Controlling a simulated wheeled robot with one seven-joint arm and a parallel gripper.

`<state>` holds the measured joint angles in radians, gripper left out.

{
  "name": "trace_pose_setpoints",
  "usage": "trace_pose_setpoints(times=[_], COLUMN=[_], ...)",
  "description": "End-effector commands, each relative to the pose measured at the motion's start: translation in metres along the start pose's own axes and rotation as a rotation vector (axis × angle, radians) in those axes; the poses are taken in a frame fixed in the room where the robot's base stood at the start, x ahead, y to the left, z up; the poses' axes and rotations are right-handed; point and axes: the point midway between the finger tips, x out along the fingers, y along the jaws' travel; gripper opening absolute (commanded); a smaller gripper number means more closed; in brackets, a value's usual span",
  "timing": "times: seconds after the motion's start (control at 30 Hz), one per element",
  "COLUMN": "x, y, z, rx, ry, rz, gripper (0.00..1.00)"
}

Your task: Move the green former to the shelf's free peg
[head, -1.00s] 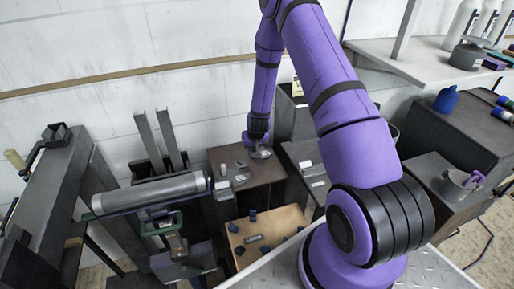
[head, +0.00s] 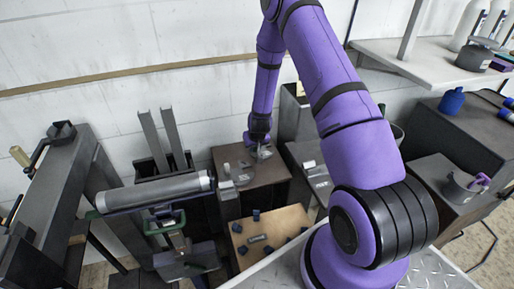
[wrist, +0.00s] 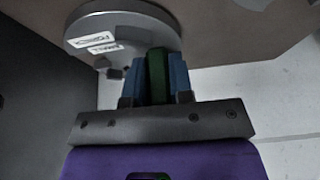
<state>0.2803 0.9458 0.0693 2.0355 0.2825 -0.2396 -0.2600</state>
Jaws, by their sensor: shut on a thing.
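My gripper (wrist: 157,85) has its two blue fingers shut on a narrow green part (wrist: 157,75), which I take to be the green former. A round grey disc (wrist: 120,22) with white labels lies just beyond the fingertips in the wrist view; I cannot tell whether it is joined to the green part. In the head view my gripper (head: 259,146) is low over the brown cabinet top (head: 275,175), and the green part is too small to make out there. I cannot pick out the free peg.
A machine with a long grey roller (head: 160,190) and a green-edged bracket (head: 165,222) stands left of the cabinet. A tan board (head: 270,222) with several dark blocks lies in front. A wall shelf (head: 430,65) with bottles and a dark pot is at upper right.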

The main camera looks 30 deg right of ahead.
Motion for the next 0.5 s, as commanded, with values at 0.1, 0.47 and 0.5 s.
trace_pose_setpoints(times=[0.1,0.47,0.5], x=[0.0007,0.0035,0.0039], y=[0.0003,0.0008,0.0009], z=[-0.0005,0.0003,0.0005], rx=[0.0,0.001,0.001], ry=[0.002,0.003,0.003], rz=[0.0,0.001,0.001], gripper=[0.0,0.0,0.0])
